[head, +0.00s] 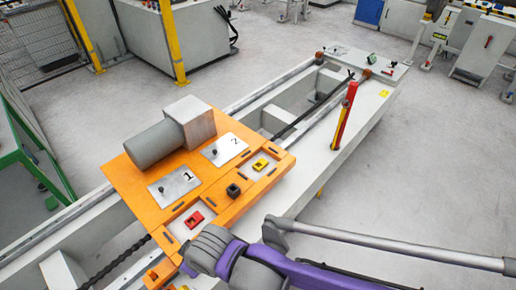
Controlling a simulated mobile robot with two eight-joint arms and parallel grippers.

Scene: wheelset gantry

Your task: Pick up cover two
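Cover two is a flat light-grey plate (225,149) marked "2" with a small dark knob. It lies on the orange plate (130,185) at its right part, beside a grey block and cylinder. A similar plate marked "1", cover one (174,187), lies nearer and to the left. Nothing touches cover two from above. A purple and grey arm of mine reaches in from the lower right, across the front of the bench. No gripper fingers can be made out.
A grey motor-like block and cylinder (155,146) stand behind the covers. Red (194,219), black (234,190) and yellow (260,164) small parts sit along the orange plate's front. A red and yellow upright post (344,115) stands on the bench to the right.

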